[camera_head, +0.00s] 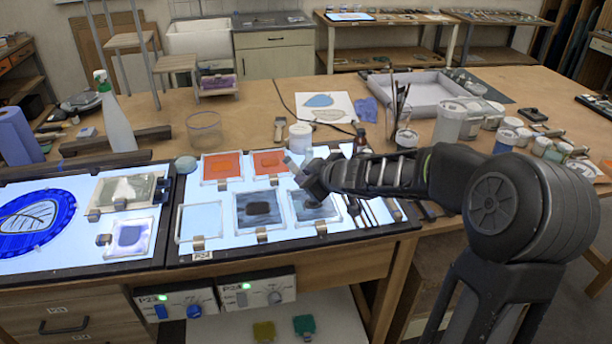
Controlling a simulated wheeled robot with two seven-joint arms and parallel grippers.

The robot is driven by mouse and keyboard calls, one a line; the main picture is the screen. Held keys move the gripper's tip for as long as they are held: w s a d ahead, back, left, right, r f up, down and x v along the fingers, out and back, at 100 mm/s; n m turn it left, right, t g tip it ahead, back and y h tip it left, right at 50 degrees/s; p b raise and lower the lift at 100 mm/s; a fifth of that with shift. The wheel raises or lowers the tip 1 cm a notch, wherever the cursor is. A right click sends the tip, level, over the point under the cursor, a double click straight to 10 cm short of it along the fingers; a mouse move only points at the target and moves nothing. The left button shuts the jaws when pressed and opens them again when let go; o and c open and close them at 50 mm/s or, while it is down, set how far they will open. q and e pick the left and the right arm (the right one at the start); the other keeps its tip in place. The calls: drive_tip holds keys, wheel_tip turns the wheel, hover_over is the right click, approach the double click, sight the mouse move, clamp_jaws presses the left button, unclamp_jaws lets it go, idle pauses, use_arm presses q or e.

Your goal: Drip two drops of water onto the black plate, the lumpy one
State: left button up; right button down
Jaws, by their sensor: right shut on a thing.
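My right gripper (306,178) reaches in from the right over the lit panel. It is shut on a small pale thing (290,162), mostly hidden by the fingers; I cannot tell whether it is a dropper. Two framed plates with dark patches lie below it: one dark plate (259,208) left of the gripper, and another dark plate (314,207) just under it, partly covered by the arm. I cannot tell which surface is lumpy, nor see any drops. My left gripper is not in view.
Two orange plates (222,168) and a clear plate (200,220) share the lit panel (225,250). A white jar (300,136) stands behind the gripper. Brushes, jars (449,120) and a white tray (420,92) crowd the back right. A spray bottle (116,122) stands at left.

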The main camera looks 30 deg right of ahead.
drive_tip(key=shift+r+p, duration=0.3)
drive_tip(key=shift+r, duration=0.3)
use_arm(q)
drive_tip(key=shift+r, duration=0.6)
use_arm(e)
drive_tip(key=shift+a, duration=0.1)
drive_tip(key=shift+w+a+f+b, duration=0.1)
drive_tip(key=shift+w+a+b, duration=0.15)
drive_tip(key=shift+a+b, duration=0.2)
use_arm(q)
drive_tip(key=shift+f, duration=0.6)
use_arm(e)
drive_tip(key=shift+w+a, duration=0.35)
drive_tip(key=shift+a, duration=0.5)
use_arm(q)
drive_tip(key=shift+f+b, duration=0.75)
drive_tip(key=shift+b, duration=0.2)
use_arm(e)
drive_tip(key=shift+f, duration=0.75)
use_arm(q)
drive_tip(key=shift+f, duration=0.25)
use_arm(e)
drive_tip(key=shift+f, duration=0.3)
